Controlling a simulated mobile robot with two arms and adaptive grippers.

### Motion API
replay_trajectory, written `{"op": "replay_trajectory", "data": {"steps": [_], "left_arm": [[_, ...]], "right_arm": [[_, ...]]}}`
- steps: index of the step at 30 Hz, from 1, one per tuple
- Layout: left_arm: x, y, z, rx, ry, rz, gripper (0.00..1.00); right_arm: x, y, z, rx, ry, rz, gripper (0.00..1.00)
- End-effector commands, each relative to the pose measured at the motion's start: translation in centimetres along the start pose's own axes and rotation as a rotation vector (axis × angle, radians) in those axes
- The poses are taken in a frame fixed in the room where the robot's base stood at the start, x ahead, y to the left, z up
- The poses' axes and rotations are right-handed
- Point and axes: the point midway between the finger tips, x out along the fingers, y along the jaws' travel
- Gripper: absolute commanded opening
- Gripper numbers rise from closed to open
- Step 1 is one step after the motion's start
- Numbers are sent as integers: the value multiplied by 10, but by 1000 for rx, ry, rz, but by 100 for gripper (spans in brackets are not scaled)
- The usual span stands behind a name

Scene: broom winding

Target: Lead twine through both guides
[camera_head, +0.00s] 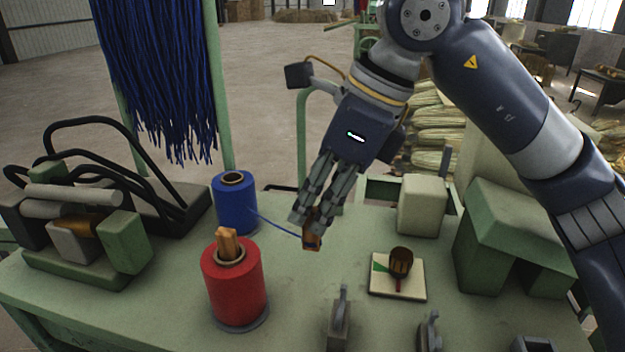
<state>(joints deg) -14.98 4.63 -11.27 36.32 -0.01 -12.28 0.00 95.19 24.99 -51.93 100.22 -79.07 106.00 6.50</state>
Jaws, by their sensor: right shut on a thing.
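A blue twine spool (236,204) stands upright on the green table, left of my right gripper. A blue twine (275,226) runs from it to a small orange-brown wooden piece (312,241). My right gripper (316,217) is shut on this piece and holds it with the fingers pointing down; the fingers hide its upper part. Two grey metal uprights at the front edge look like the guides: one (340,321) right of the red spool and another (430,332) farther right. No twine shows at either. My left gripper is not in view.
A red spool (234,285) with a wooden piece on top stands front left. A pale board (380,289) bears a brown knob-like thing. Green blocks (510,240) stand right, a black-and-green device (90,240) left. Blue strands (155,80) hang behind. Bare tabletop lies around the right gripper.

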Motion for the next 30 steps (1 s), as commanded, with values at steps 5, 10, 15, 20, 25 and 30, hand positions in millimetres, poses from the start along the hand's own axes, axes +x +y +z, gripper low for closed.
{"op": "replay_trajectory", "data": {"steps": [5, 10, 15, 20, 25, 30], "left_arm": [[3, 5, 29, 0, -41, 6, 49], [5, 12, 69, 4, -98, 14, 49], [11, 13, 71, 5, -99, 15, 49], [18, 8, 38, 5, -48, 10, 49], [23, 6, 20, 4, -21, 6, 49], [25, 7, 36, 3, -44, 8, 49]], "right_arm": [[-3, 7, -8, -2, -1, -1, 0], [-8, 19, -22, -1, -1, -3, 0], [-14, 32, -36, -2, 0, -3, 0], [-20, 44, -50, -2, -1, -2, 0], [-26, 58, -64, -2, -2, -3, 0], [-32, 70, -77, -2, -1, -3, 0]]}}
